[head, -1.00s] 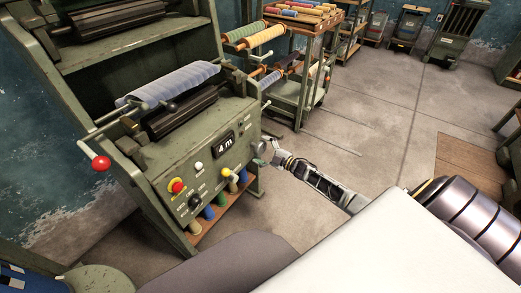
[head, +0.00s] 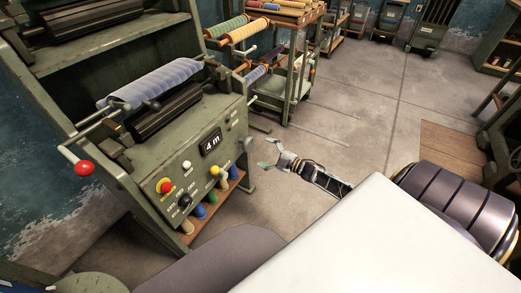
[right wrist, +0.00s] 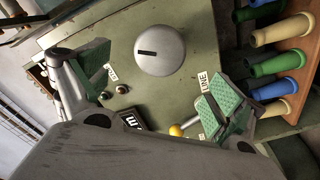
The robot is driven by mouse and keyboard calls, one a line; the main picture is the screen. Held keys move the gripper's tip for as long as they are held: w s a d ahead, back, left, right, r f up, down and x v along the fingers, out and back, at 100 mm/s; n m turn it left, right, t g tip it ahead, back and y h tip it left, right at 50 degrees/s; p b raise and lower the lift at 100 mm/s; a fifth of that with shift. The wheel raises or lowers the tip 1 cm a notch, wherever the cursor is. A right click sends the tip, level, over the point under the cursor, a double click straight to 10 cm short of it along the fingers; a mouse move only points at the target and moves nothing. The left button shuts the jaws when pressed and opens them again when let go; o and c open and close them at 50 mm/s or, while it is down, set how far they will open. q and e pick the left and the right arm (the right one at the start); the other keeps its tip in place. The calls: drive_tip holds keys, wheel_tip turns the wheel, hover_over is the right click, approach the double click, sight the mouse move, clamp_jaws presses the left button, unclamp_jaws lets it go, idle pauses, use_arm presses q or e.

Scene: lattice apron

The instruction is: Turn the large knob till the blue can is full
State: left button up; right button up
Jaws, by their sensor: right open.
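The large knob is a round grey metal knob with a dark slot, on the end of the green machine (head: 160,150); it shows in the right wrist view (right wrist: 160,50) and in the head view (head: 248,145). My right gripper (head: 271,157) is open and empty, a short gap from the knob. In the right wrist view its green-padded fingers (right wrist: 160,95) are spread wide, with the knob beyond them. I cannot make out a blue can for certain; a blue cone-like piece (head: 199,211) stands among others under the panel. My left gripper is not in view.
The panel holds a "4 m" display (head: 211,142), a red button (head: 165,186) and a yellow-tipped lever (head: 215,171). A red-balled crank (head: 84,167) sticks out at left. A cart of rolls (head: 285,80) stands behind. The floor right of the machine is clear.

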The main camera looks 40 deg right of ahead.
drive_tip(key=shift+v, duration=1.5)
